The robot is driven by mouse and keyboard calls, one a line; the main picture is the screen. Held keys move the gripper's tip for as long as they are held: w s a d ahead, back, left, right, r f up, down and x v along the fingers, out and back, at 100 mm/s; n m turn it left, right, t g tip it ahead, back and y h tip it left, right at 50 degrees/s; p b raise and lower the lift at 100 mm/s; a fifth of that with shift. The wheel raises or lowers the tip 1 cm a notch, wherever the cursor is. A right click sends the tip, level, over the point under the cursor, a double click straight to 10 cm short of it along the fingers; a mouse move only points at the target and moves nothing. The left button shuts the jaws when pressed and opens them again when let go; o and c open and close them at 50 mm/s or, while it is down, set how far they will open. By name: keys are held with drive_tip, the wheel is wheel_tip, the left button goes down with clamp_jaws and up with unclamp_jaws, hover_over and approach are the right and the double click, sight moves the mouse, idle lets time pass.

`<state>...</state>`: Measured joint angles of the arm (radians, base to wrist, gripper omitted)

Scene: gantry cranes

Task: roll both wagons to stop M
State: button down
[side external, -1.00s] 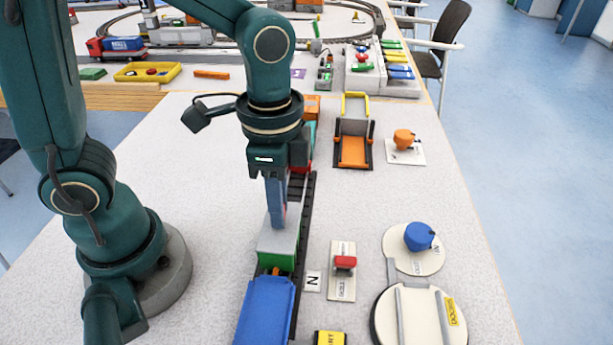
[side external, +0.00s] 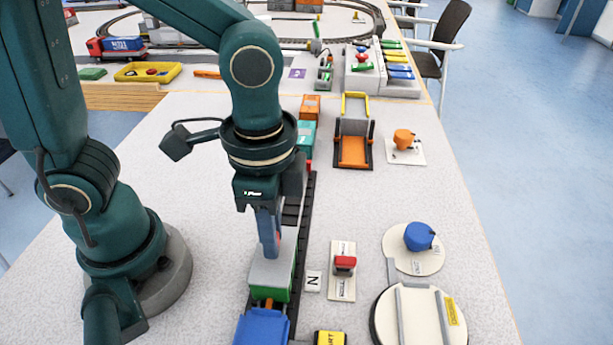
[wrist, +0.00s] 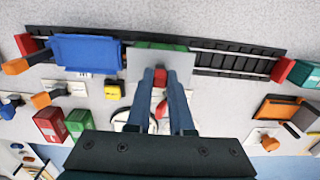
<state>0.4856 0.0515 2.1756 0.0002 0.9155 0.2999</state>
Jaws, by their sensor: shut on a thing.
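A green wagon with a grey top (side external: 272,272) stands on a dark straight track (side external: 292,215). A blue wagon (side external: 262,328) stands just nearer the side camera, with a small orange piece between the two. My gripper (side external: 270,254) points down at the grey top and is shut on the green wagon; the exact grip is hard to see. In the wrist view, the gripper (wrist: 161,76) is over the grey top (wrist: 160,60), with the blue wagon (wrist: 86,53) to its left. A card marked N (side external: 313,281) lies beside the track. I cannot make out a card marked M.
Red stops (wrist: 282,69) stand at the track's ends. Beside the track are a red switch on a plate (side external: 345,264), a yellow block (side external: 330,338), a blue knob (side external: 419,237), a round turntable (side external: 420,318), and an orange cradle (side external: 353,150). Bare table lies left of the track.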

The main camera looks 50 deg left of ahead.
drive_tip(key=shift+s+d, duration=1.15)
drive_tip(key=shift+d, duration=0.15)
drive_tip(key=c, duration=0.7)
unclamp_jaws()
drive_tip(key=shift+a+r, duration=0.1)
drive_tip(key=shift+r, duration=3.4)
drive_tip(key=a+n+t, duration=0.2)
drive_tip(key=a+n, duration=0.1)
drive_tip(key=w+a+n+t, duration=0.1)
drive_tip(key=a+n, duration=0.2)
drive_tip(key=a, duration=0.1)
drive_tip(key=w+a+n+t, duration=0.1)
drive_tip(key=a+n+t, duration=0.1)
drive_tip(key=a+n, duration=0.1)
drive_tip(key=shift+a+t, duration=0.3)
drive_tip(key=shift+a, duration=0.4)
